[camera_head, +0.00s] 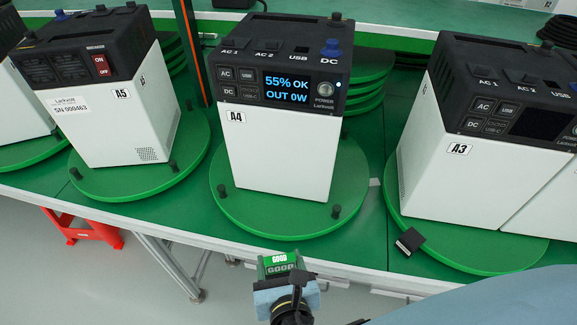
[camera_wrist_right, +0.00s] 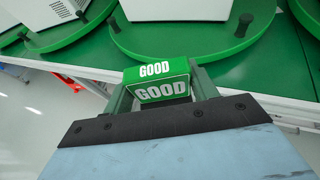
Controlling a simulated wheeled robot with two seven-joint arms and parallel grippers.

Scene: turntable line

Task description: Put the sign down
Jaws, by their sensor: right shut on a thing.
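The green sign (camera_head: 279,262) with white "GOOD" lettering is held by my right gripper (camera_head: 281,272), low in the middle of the head view, in front of the table's near edge. In the right wrist view the sign (camera_wrist_right: 157,80) sits between the two fingers of my right gripper (camera_wrist_right: 163,92), its lettering upright and facing the camera. The white power station A4 (camera_head: 275,155) stands behind it on a round green turntable (camera_head: 290,225), its screen lit with "55% OK, OUT 0W". My left gripper is not in view.
Power station A5 (camera_head: 125,120) stands on a turntable at left, A3 (camera_head: 470,175) at right with a dark screen. A small black block (camera_head: 409,240) lies by the right turntable's edge. Narrow strips of green table (camera_head: 375,225) are bare between turntables. A red stool (camera_head: 85,225) is below.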

